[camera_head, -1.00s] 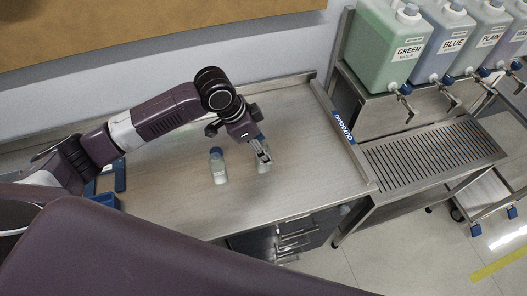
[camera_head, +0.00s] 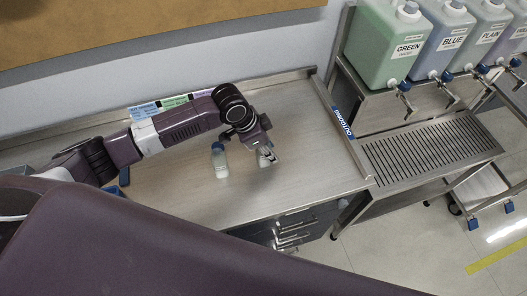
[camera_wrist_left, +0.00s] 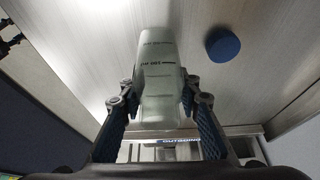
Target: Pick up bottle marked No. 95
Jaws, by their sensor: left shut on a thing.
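My left gripper (camera_head: 267,160) is over the steel bench. In the left wrist view its fingers (camera_wrist_left: 160,112) are shut on the sides of a pale, translucent bottle (camera_wrist_left: 160,75) with printed volume marks. Its cap is not clear, and I cannot read a No. 95 on it. I cannot tell whether its base touches the bench. A second bottle (camera_head: 220,163), clear-white with a blue cap, stands upright on the bench just left of the gripper. A round blue cap (camera_wrist_left: 223,45) shows in the wrist view beside the held bottle. My right gripper is not in view.
The steel bench (camera_head: 315,165) is clear to the right, up to a raised edge marked OUTGOING (camera_head: 343,123). Several large liquid containers with taps, such as the green one (camera_head: 392,45), stand above a slatted drain tray (camera_head: 430,155). Coloured labels (camera_head: 172,103) lie at the back.

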